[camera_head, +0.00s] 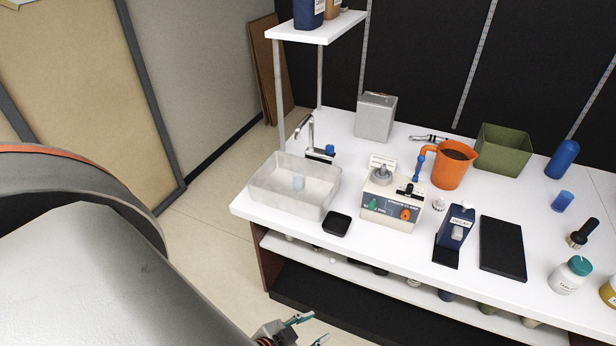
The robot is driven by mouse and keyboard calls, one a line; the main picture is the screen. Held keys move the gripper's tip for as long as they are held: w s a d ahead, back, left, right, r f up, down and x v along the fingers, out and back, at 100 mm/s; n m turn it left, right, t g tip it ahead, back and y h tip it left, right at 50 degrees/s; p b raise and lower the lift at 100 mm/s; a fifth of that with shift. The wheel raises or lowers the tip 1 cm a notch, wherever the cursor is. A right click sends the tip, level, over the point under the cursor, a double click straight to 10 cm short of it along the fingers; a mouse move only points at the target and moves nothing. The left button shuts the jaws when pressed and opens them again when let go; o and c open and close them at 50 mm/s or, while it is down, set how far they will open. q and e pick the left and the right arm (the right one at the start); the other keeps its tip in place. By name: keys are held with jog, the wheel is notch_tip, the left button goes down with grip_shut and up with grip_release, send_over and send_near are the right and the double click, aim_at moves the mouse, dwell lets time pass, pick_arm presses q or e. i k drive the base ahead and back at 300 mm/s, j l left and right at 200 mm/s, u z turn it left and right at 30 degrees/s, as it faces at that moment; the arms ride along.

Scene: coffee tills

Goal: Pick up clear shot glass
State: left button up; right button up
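My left gripper (315,328) shows at the bottom edge, in front of the counter and well below and apart from the glass. Its two fingertips are spread and nothing shows between them; the rest of it is cut off by the frame. My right gripper is out of view.
A tap (310,130) stands behind the basin, under a raised white shelf (317,27). A black square pad (337,224) and a cream machine (391,199) sit right of the basin. An orange jug (450,172) and a green bin (503,150) stand farther back. The floor left of the counter is clear.

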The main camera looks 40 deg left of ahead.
aim_at(298, 175)
jog(key=u, duration=1.2)
